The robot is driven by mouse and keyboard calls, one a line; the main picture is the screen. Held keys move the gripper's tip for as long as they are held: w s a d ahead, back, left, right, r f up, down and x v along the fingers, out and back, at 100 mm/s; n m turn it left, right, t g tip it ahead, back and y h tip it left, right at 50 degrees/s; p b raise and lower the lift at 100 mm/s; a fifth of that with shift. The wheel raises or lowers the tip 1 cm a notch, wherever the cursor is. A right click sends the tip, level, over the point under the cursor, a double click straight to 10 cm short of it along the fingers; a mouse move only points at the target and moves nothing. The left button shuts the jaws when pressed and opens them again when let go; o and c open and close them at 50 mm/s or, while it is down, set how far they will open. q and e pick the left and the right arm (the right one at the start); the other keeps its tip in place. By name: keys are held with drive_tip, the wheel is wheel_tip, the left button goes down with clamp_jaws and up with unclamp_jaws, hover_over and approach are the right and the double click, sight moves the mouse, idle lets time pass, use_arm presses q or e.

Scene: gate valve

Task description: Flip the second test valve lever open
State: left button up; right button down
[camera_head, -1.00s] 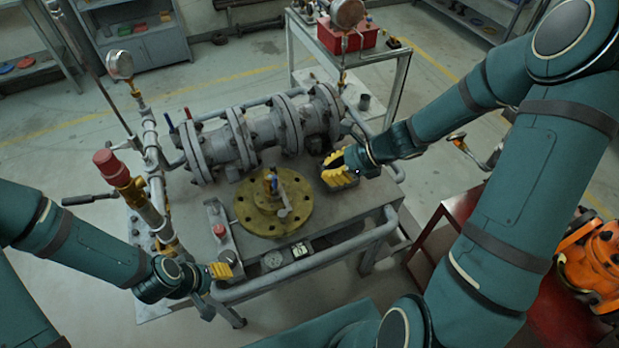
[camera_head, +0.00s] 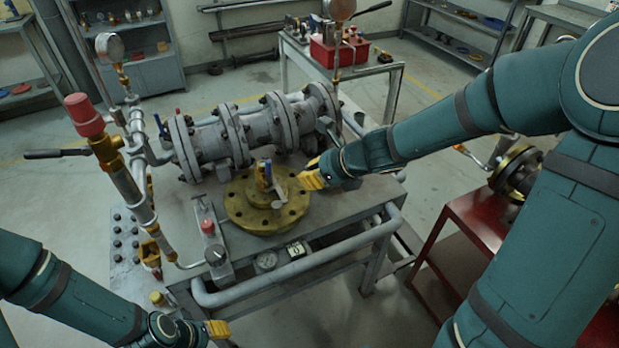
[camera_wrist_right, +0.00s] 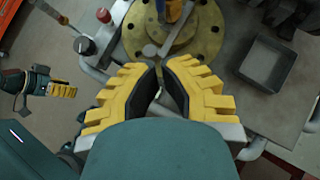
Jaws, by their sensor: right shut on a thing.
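A brass flange (camera_head: 240,212) lies on the grey bench, with a small fitting that has a blue part (camera_head: 264,172) standing on it. A short grey lever (camera_head: 279,196) reaches out from the fitting over the flange; its rounded end (camera_wrist_right: 150,50) shows in the right wrist view. My right gripper (camera_head: 308,180) is just right of the fitting. In the right wrist view its yellow fingers (camera_wrist_right: 158,68) close in at the lever end; the exact contact is hard to see. My left gripper (camera_head: 222,329) is low in front of the bench, away from the lever.
A flanged grey pipe assembly (camera_head: 245,135) stands behind the flange. A red-capped upright (camera_head: 85,115) rises at left. A red button box (camera_head: 207,228) is left of the flange. An open grey tray (camera_wrist_right: 268,65) sits on the bench to the right in the right wrist view.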

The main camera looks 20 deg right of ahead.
sight(266, 178)
drive_tip(key=x, duration=0.3)
drive_tip(key=r+b+x, duration=0.1)
drive_tip(key=x, duration=0.1)
drive_tip(key=w+b+x, duration=0.1)
drive_tip(key=x, duration=0.2)
drive_tip(key=shift+w+a, duration=0.2)
drive_tip(key=shift+a, duration=0.3)
drive_tip(key=shift+w+a, duration=0.45)
drive_tip(key=shift+w, duration=0.15)
drive_tip(key=shift+w+a, duration=0.3)
drive_tip(key=shift+a, duration=0.25)
drive_tip(key=shift+d, duration=0.15)
